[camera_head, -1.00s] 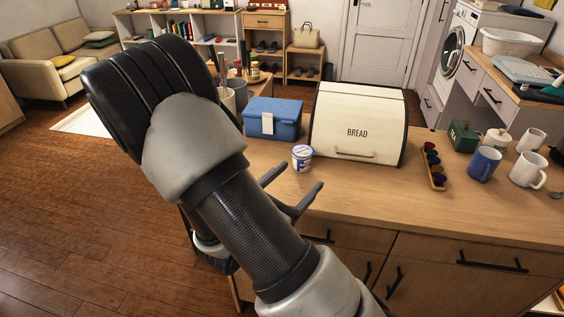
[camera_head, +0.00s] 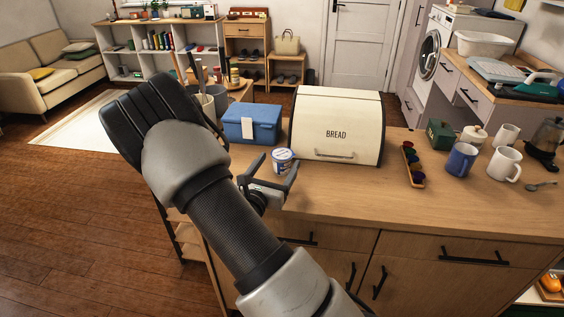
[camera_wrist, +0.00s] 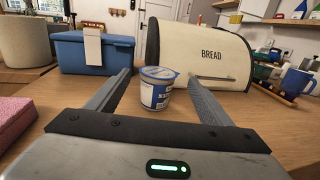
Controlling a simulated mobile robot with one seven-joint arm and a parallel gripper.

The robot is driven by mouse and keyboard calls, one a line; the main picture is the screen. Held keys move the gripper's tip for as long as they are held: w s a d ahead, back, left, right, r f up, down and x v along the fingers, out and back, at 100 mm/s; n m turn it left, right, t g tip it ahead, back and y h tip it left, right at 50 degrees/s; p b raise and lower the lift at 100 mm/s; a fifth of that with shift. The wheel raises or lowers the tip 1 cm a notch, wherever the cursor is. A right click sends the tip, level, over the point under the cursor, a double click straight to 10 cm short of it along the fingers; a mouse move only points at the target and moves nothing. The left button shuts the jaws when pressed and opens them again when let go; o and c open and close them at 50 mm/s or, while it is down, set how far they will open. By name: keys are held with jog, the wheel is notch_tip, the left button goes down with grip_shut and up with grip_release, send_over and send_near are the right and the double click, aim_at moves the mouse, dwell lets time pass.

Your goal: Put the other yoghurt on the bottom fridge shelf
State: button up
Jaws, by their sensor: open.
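A small white and blue yoghurt pot (camera_head: 282,160) stands upright on the wooden counter, in front of the bread bin. In the wrist view the yoghurt (camera_wrist: 157,88) sits between the far ends of my fingers, with its label partly facing me. My gripper (camera_head: 272,168) is open, its two fingers reaching forward on either side of the pot. The gripper also shows in the wrist view (camera_wrist: 158,85), and I see a gap between the pot and the right finger. The fridge and its bottom shelf are not recognisable in these views.
The cream bread bin (camera_head: 337,128) stands just behind the yoghurt, and a blue box (camera_head: 252,124) is behind to the left. A pod holder (camera_head: 412,165) and mugs (camera_head: 461,160) stand to the right. A pink block (camera_wrist: 12,118) lies at left in the wrist view.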

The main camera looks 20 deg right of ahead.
aim_at(282, 153)
jog(key=x, duration=0.5)
jog(key=shift+w+r, duration=0.2)
jog(key=shift+r, duration=0.05)
jog(key=shift+c, duration=0.3)
jog(key=shift+r, duration=0.1)
jog(key=c, duration=1.3)
